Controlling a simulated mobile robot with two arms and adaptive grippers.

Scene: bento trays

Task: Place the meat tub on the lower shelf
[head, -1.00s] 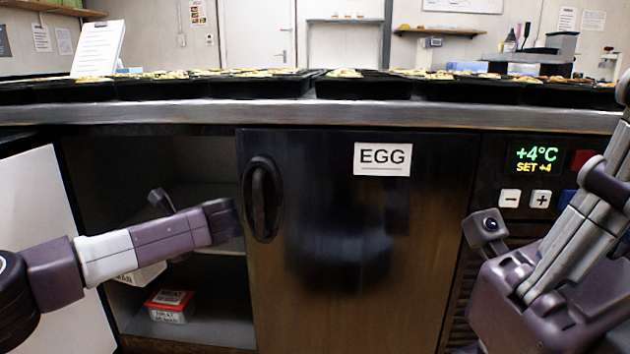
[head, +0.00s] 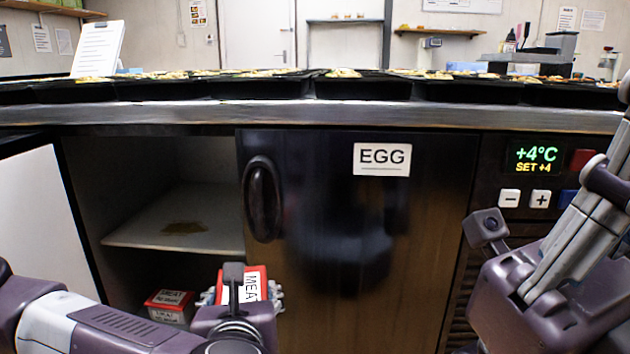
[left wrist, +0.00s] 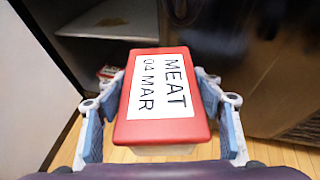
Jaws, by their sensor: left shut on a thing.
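The meat tub (head: 256,282), with a red lid and a white label, is between the fingers of my left gripper (head: 243,295). In the left wrist view the label on the tub (left wrist: 163,88) reads MEAT 04 MAR. My left gripper (left wrist: 160,108) is shut on the tub's two sides. The tub is in front of the open cabinet, below the level of the upper shelf (head: 140,232). The lower shelf (head: 204,322) is partly hidden by my left arm. Part of my right gripper (head: 540,290) shows at the right edge; its fingertips are not clear.
Another red-lidded meat tub (head: 170,305) stands on the lower shelf at the left. The upper shelf holds only a brown stain (head: 185,228). The white open door (head: 45,215) bounds the left; the closed EGG door (head: 350,240) bounds the right.

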